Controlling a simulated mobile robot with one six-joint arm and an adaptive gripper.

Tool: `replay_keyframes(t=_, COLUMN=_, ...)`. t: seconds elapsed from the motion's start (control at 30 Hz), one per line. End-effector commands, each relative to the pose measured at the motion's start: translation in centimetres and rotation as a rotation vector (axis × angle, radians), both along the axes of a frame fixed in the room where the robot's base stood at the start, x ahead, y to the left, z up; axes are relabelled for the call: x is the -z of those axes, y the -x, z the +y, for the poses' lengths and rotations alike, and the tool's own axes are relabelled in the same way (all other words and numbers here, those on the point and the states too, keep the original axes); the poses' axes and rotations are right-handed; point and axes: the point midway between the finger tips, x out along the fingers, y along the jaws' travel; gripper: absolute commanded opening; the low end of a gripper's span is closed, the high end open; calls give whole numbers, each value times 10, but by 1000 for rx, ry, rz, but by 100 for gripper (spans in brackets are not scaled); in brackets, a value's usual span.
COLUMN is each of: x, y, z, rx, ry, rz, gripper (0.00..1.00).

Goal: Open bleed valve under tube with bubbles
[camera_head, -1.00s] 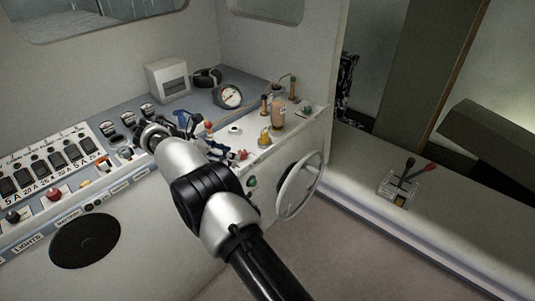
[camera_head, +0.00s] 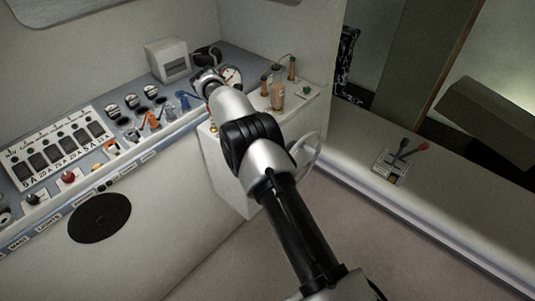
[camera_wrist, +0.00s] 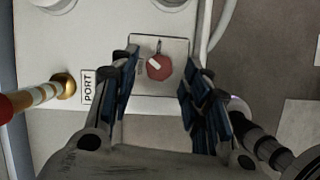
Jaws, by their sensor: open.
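In the wrist view, a red round valve knob (camera_wrist: 160,67) with a white pointer sits on a pale square plate (camera_wrist: 145,110). A label reading PORT (camera_wrist: 88,87) is left of the plate. My gripper (camera_wrist: 160,78) is open, with its blue-padded fingers on either side of the knob; I cannot tell whether they touch it. Two white round bases (camera_wrist: 172,3) are cut off at the top edge. In the head view, an amber tube (camera_head: 277,96) stands on the right console between slimmer tubes; bubbles are too small to make out. My arm hides the gripper there.
A red, white and brass banded handle (camera_wrist: 38,95) juts in at the wrist view's left. In the head view, a green knob (camera_head: 304,91) is near the console's right edge. A steering wheel (camera_head: 306,150) is on its side, partly behind my arm. Blue (camera_head: 182,98) and orange (camera_head: 151,120) levers stand left.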

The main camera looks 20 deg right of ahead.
Motion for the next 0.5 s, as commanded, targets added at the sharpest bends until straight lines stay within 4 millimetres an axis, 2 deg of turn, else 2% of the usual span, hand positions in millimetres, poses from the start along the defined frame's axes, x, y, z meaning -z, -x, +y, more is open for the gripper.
replay_keyframes(t=0.1, x=20, y=-3, z=-8, rx=1, ry=1, rz=2, gripper=43)
replay_keyframes(t=0.27, x=18, y=-2, z=-8, rx=-83, ry=0, rz=0, gripper=43)
replay_keyframes(t=0.5, x=19, y=-1, z=-9, rx=-312, ry=1, rz=0, gripper=43)
